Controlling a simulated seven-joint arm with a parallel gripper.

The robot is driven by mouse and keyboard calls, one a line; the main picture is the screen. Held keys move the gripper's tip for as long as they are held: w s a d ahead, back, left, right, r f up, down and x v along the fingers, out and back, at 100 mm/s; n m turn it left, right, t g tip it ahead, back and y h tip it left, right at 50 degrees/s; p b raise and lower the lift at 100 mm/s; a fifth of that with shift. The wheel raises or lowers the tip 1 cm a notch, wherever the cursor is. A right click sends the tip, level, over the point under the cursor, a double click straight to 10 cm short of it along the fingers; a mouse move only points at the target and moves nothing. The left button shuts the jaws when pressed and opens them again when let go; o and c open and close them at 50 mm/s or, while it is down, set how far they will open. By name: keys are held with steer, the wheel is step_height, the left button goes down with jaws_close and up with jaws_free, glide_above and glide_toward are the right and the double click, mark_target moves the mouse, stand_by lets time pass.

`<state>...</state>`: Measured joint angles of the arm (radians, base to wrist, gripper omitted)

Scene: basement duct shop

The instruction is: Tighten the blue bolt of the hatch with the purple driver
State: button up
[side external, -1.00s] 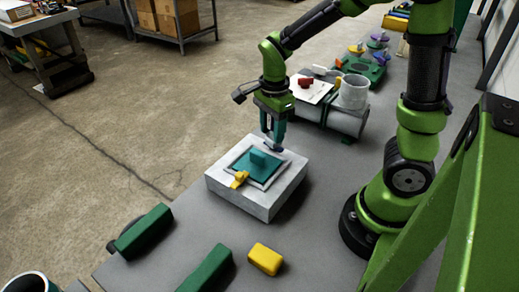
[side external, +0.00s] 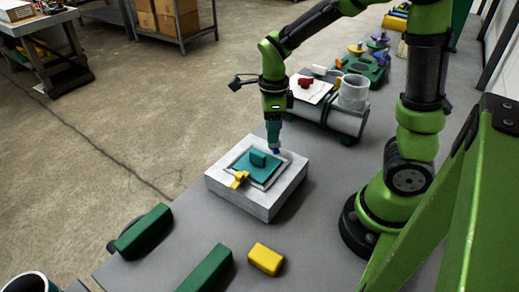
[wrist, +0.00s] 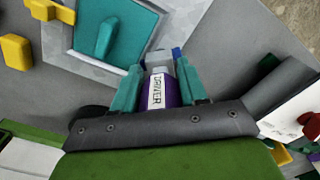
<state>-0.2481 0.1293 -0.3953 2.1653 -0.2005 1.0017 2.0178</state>
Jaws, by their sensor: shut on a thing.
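My gripper (wrist: 158,68) is shut on the purple driver (wrist: 156,92), its white label facing the wrist camera. In the side external view my gripper (side external: 274,138) points down over the far right corner of the hatch block. The blue bolt (wrist: 178,54) shows just beyond the right fingertip in the wrist view; the driver's tip is at or close to it, but contact is unclear. The hatch is a teal panel (side external: 244,164) with a raised teal handle (side external: 258,158), set in a pale grey block (side external: 234,196). A yellow latch piece (side external: 239,180) sits at its near edge.
A yellow block (side external: 266,259) and green blocks (side external: 146,231) (side external: 207,269) lie on the near bench. A grey pipe (side external: 345,119), a white cup (side external: 354,91) and a sheet with a red piece (side external: 306,83) stand behind the hatch. Bare bench lies right of the block.

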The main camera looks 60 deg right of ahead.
steer(key=shift+d+m, duration=0.1)
steer(key=shift+m, duration=1.6)
